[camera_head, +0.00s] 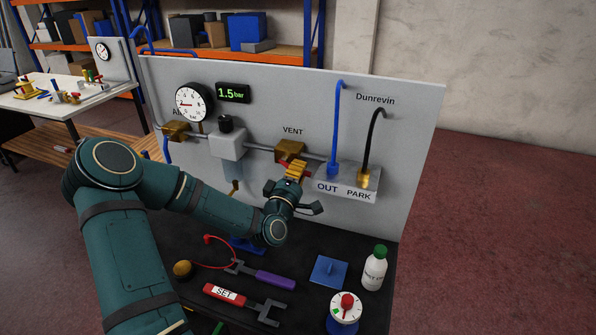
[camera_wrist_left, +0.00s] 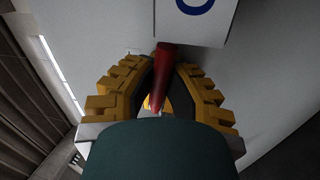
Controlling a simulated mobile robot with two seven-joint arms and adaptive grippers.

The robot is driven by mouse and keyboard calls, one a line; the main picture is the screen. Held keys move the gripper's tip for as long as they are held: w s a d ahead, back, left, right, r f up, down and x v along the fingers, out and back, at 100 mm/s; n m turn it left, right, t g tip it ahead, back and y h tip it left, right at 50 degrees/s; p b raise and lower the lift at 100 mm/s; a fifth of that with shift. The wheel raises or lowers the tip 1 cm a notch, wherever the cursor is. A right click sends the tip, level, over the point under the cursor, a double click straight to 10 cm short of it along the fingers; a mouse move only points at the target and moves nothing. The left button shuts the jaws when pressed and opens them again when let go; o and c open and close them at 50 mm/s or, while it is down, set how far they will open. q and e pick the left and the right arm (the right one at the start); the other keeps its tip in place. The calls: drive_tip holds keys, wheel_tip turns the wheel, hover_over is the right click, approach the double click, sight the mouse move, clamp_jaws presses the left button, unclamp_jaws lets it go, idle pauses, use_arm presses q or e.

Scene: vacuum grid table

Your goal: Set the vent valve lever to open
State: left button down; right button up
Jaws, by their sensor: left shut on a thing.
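The brass vent valve (camera_head: 289,150) sits on the grey pipe below the VENT label on the upright panel (camera_head: 415,120). My left gripper (camera_head: 294,172) is just below and in front of the valve, with its yellow fingers up against it. In the left wrist view, a red lever (camera_wrist_left: 163,72) lies between the yellow fingers of my left gripper (camera_wrist_left: 163,85), which is shut on it. In the head view the gripper hides the lever, so its angle on the valve cannot be told there.
Right of the valve is a bracket (camera_head: 333,187) marked OUT and PARK, with a blue hose (camera_head: 336,120) and a black hose (camera_head: 371,140); its lettered face (camera_wrist_left: 200,20) is close to the fingers.

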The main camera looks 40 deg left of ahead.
use_arm(q)
drive_tip(key=shift+r+n, duration=0.15)
drive_tip(key=shift+n, duration=0.25)
drive_tip(key=c, duration=1)
unclamp_jaws()
drive_tip(key=shift+o, duration=0.2)
drive_tip(key=v, duration=0.7)
drive_tip(key=shift+s, duration=0.3)
drive_tip(key=shift+d, duration=0.1)
